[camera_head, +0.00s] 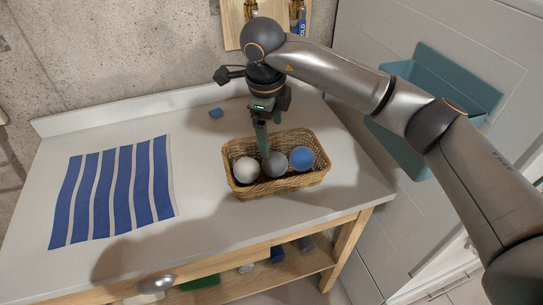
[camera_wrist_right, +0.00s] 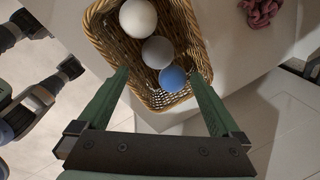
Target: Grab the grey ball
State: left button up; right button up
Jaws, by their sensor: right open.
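The grey ball (camera_head: 275,164) sits in a wicker basket (camera_head: 306,184) between a white ball (camera_head: 246,169) and a blue ball (camera_head: 301,158). In the right wrist view the grey ball (camera_wrist_right: 157,52) lies between the white ball (camera_wrist_right: 138,18) and the blue ball (camera_wrist_right: 172,78). My right gripper (camera_head: 263,152) points down over the basket, with its green fingers just behind the grey ball in the head view. In the wrist view its fingers (camera_wrist_right: 161,75) are open and spread wide, with nothing gripped. My left gripper is not identifiable in either view.
The basket stands on a white-topped table (camera_head: 208,165). A teal bin (camera_head: 455,85) hangs at the right. The tabletop between cloth and basket is clear.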

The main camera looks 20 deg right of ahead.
aim_at(274, 157)
jog(key=f, duration=0.4)
jog(key=f+p, duration=0.1)
jog(key=f, duration=0.1)
jog(key=shift+w+d+f, duration=0.1)
jog(key=shift+w+d, duration=0.25)
jog(key=shift+d, duration=0.05)
jog(key=shift+f, duration=0.65)
jog(key=f, duration=0.1)
jog(key=f+p, duration=0.1)
jog(key=f, duration=0.2)
jog(key=shift+w+d+f, duration=0.15)
jog(key=shift+w+d, duration=0.1)
jog(key=shift+w, duration=0.1)
jog(key=shift+c, duration=0.2)
jog(key=c, duration=1.1)
jog(key=shift+c, duration=0.2)
